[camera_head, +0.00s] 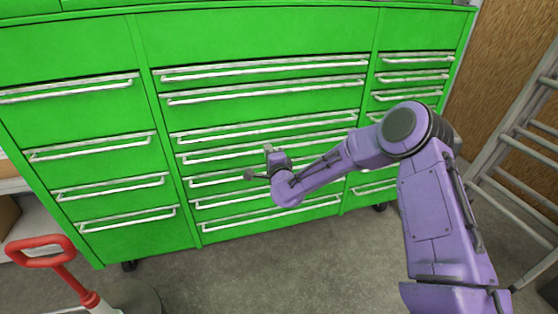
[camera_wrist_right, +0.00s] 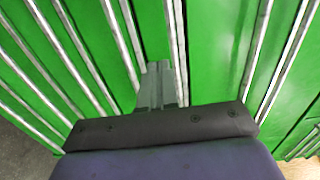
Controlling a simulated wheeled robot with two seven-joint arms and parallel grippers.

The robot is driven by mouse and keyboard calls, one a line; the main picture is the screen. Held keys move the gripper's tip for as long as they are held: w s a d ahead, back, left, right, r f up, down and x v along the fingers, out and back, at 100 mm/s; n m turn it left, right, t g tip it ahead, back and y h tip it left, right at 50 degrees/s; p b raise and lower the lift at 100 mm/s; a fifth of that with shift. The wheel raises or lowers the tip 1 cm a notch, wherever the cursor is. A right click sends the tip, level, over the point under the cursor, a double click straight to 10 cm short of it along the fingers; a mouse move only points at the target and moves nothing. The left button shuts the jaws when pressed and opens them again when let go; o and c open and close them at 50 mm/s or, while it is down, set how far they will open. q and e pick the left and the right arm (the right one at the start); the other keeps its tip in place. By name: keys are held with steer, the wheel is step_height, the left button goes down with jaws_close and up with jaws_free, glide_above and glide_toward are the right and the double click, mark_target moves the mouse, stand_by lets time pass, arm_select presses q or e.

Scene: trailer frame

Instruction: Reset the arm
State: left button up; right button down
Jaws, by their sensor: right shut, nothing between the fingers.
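My right arm, purple with dark joints, reaches in from the right of the head view. Its gripper (camera_head: 264,163) is in front of the middle drawers of a green tool cabinet (camera_head: 100,240). The right wrist view shows the grey fingers (camera_wrist_right: 160,76) together, with nothing held between them. They point toward the green drawer fronts and silver handles. I cannot tell whether the fingertips touch the cabinet. My left gripper is not in view.
A red handle (camera_head: 40,251) on a shaft stands at the lower left. A grey metal ladder (camera_head: 516,141) leans at the right beside a wooden wall (camera_head: 504,60). Bare grey floor (camera_head: 270,265) lies in front of the cabinet.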

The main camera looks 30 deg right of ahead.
steer(key=v, duration=0.4)
steer(key=shift+s+d+f, duration=0.1)
steer(key=shift+s+d, duration=0.1)
steer(key=shift+d, duration=0.1)
steer(key=s+a+f+n+g+y, duration=0.1)
steer(key=s+a+f+n+g, duration=0.35)
steer(key=s+f, duration=0.55)
steer(key=s+a+f+n+g+y, duration=0.1)
steer(key=s+a+f+n+g, duration=0.3)
steer(key=s+f, duration=0.6)
steer(key=s+d+f+n+g, duration=0.1)
steer(key=s+f+n+g, duration=0.3)
steer(key=s, duration=0.7)
steer(key=s+d+f+n+g, duration=0.1)
steer(key=s+f+n+g, duration=0.1)
steer(key=s+f, duration=0.65)
step_height(320, 180, up, 17)
steer(key=s+p, duration=0.2)
steer(key=p, duration=1.3)
steer(key=shift+r, duration=0.2)
steer(key=shift+a+t, duration=0.1)
steer(key=shift+t, duration=0.15)
